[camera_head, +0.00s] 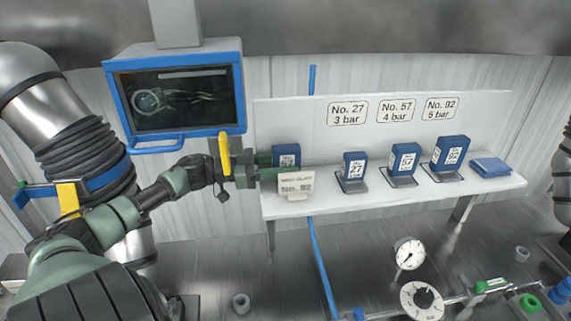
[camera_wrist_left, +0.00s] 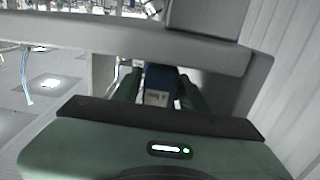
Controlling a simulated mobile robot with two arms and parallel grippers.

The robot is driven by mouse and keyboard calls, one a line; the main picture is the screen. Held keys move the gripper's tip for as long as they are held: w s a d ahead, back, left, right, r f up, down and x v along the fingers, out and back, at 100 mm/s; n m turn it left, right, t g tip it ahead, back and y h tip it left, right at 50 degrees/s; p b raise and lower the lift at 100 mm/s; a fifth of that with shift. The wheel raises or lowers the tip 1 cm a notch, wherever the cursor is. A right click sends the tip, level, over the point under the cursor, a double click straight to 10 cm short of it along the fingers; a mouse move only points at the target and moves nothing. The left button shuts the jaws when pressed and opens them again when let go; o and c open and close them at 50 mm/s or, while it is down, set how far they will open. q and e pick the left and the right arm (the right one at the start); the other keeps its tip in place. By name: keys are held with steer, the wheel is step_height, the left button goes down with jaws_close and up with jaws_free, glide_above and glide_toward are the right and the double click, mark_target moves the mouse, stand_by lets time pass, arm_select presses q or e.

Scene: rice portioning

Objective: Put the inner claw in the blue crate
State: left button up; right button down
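Several upright blue blocks with white number labels stand on the white shelf (camera_head: 385,203). They are a block marked 27 (camera_head: 354,158), a block marked 57 (camera_head: 405,151) and a larger block (camera_head: 449,148) on the right. Another blue block, seemingly marked 57 (camera_head: 288,148), is at the shelf's left end. My left gripper (camera_head: 272,168) has its green fingers at this block. In the left wrist view, the fingers lie on both sides of a blue block (camera_wrist_left: 160,77); I cannot tell whether they press on it. No blue crate is recognisable. My right gripper is out of view.
A small card (camera_head: 296,186) stands before the left-end block. A flat blue piece (camera_head: 490,167) lies at the shelf's right end. A blue-framed screen (camera_head: 175,93) hangs above my left arm. Gauges (camera_head: 409,254) and pipes occupy the metal counter below.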

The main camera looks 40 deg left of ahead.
arm_select(q)
steer(key=shift+r, duration=0.1)
steer(key=shift+s+r, duration=0.1)
steer(key=shift+r, duration=0.05)
steer(key=p+v, duration=0.5)
steer(key=v, duration=0.1)
steer(key=shift+s+a, duration=0.4)
steer(key=shift+s, duration=0.15)
